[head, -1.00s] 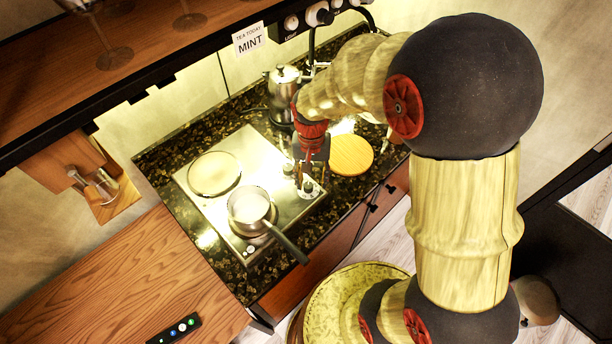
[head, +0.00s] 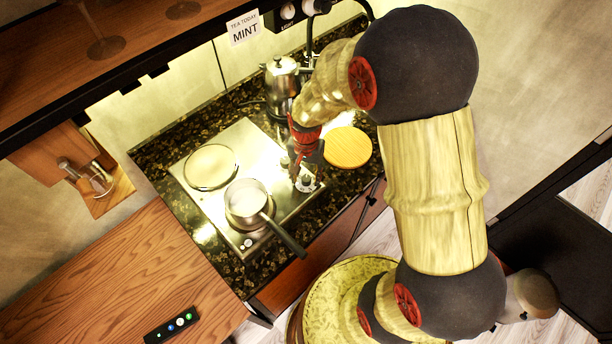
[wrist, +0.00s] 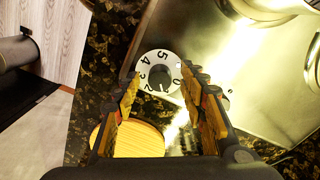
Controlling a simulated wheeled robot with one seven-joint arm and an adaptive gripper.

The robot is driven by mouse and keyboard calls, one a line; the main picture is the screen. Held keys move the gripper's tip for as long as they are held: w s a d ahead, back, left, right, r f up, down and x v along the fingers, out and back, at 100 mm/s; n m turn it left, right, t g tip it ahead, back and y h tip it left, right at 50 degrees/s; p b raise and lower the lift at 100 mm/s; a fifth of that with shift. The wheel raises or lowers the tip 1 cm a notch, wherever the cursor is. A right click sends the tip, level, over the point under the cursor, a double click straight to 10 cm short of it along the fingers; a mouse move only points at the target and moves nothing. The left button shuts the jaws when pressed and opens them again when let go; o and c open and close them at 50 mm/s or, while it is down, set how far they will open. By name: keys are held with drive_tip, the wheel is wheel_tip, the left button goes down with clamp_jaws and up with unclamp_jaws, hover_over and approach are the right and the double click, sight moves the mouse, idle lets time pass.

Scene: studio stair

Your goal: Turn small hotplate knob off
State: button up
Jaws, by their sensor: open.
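A dark knob on a white numbered dial (wrist: 158,72) lies between and just beyond my gripper's fingertips in the wrist view. In the head view this dial (head: 308,186) is at the right end of the steel hotplate unit (head: 243,140), partly hidden by my gripper (head: 302,174). My gripper (wrist: 163,88) is open, with one finger on each side of the dial; I cannot tell if it touches the knob. The digits run from 0 to 5, but the knob's setting is unclear.
A saucepan (head: 246,198) stands on the front burner, its handle pointing towards the counter edge. The rear round plate (head: 211,167) is bare. A round wooden board (head: 348,147) lies right of my gripper, and a metal pot (head: 281,78) stands behind.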

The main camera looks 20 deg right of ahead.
drive_tip(key=shift+c, duration=1.3)
drive_tip(key=c, duration=0.7)
clamp_jaws()
